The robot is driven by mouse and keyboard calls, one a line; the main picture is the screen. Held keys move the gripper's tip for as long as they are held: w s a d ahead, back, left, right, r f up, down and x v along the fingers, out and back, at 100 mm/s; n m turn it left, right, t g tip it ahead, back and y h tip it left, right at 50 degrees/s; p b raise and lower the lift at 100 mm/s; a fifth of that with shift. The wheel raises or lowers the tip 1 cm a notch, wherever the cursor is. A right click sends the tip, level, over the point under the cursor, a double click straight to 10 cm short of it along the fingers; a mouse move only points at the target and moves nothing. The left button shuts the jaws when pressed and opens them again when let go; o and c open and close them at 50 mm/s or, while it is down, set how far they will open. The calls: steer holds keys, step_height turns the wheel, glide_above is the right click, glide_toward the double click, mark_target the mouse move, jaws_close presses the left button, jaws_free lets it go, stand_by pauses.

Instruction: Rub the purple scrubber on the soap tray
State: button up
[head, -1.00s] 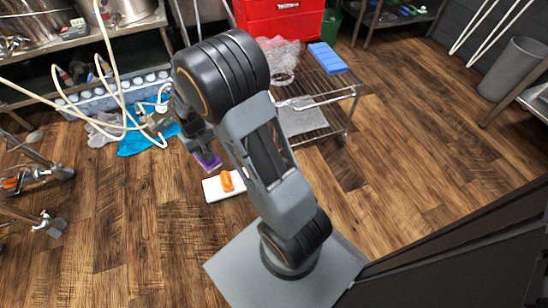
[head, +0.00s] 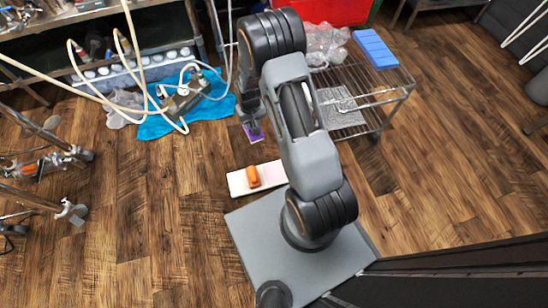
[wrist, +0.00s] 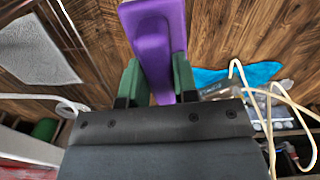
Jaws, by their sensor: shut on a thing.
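My gripper (wrist: 157,80) is shut on the purple scrubber (wrist: 158,40), with a green finger on each side of it in the wrist view. In the head view the scrubber (head: 254,134) shows as a small purple patch below my gripper (head: 250,122), partly hidden by it. The white tray (head: 237,184), which looks like the soap tray, sits just in front of my base with an orange bar (head: 253,176) on it. The scrubber is beyond the tray in the picture, apart from it. The tray is not visible in the wrist view.
A blue cloth (head: 205,112) and hoses (head: 140,80) lie at left. Metal stands (head: 70,212) are far left. Wooden floor around the tray is open.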

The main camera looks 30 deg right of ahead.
steer(key=shift+m, duration=0.8)
steer(key=shift+s+d+f+b, duration=0.95)
steer(key=shift+s+f, duration=0.45)
steer(key=shift+f, duration=3.6)
steer(key=shift+s+d+f+b, duration=0.9)
steer(key=shift+s+f, duration=0.45)
steer(key=shift+f, duration=3.65)
steer(key=shift+s+d+f+b, duration=0.95)
steer(key=shift+s+f, duration=0.45)
steer(key=shift+f, duration=3.6)
steer(key=shift+f+b, duration=0.55)
steer(key=shift+r, duration=0.1)
step_height(320, 180, up, 7)
steer(key=p, duration=0.5)
steer(key=shift+p, duration=0.35)
